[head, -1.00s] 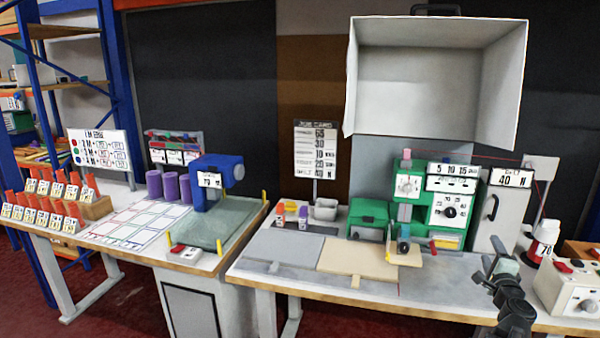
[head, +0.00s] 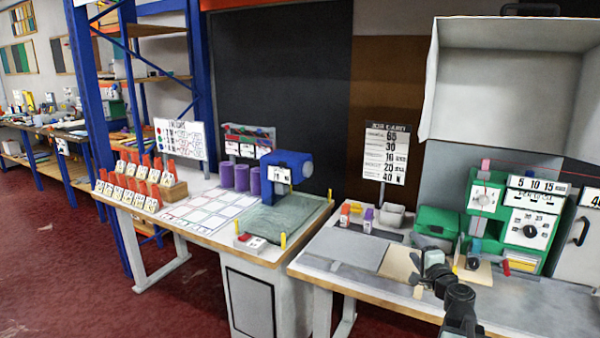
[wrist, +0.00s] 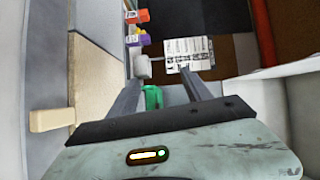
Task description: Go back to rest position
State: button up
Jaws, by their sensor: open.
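My gripper (head: 434,264) is at the lower right of the head view, above the front of the sewing bench. In the wrist view my gripper (wrist: 160,78) has its two dark fingers apart, with nothing held between them. The green box (head: 436,226) stands behind it on the bench, and part of that box (wrist: 152,97) shows between the fingers in the wrist view. The green sewing machine (head: 515,222) is behind and to the right. The tan board (head: 400,264) lies on the bench beside and partly behind my gripper.
The job card (head: 387,152) stands at the back of the bench beside a grey bin (head: 389,216) and small orange and purple items. A blue press (head: 287,172) is on the left table. A large white hood (head: 500,85) hangs above. Red floor (head: 60,270) is open at left.

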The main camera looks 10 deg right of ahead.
jog(key=w+a+f+n+g+y, duration=0.25)
jog(key=a+n+y, duration=0.25)
jog(key=a, duration=1.1)
jog(key=s+a+f+n+g+y, duration=0.1)
jog(key=s+a+f+n+g, duration=0.2)
jog(key=a, duration=0.4)
jog(key=s+a+f+n+g, duration=0.1)
jog(key=a+f+n+g, duration=0.15)
jog(key=a+f, duration=0.35)
jog(key=s+a+f+n+g+y, duration=0.1)
jog(key=s+a+f+n+g, duration=0.2)
jog(key=a, duration=0.5)
jog(key=s+d+f+n+g+h, duration=0.2)
jog(key=s+d+f+g+h, duration=0.15)
jog(key=s, duration=0.25)
jog(key=s+d+f+n+g+h, duration=0.2)
jog(key=s+d+f+g+h, duration=0.15)
jog(key=s, duration=0.35)
notch_tip(320, 180, up, 16)
jog(key=y+p, duration=0.1)
jog(key=p, duration=1.5)
jog(key=shift+w+d+t+p, duration=0.3)
jog(key=shift+w+d+p, duration=0.05)
jog(key=shift+w+p, duration=0.05)
jog(key=shift+f, duration=0.25)
jog(key=shift+c, duration=0.4)
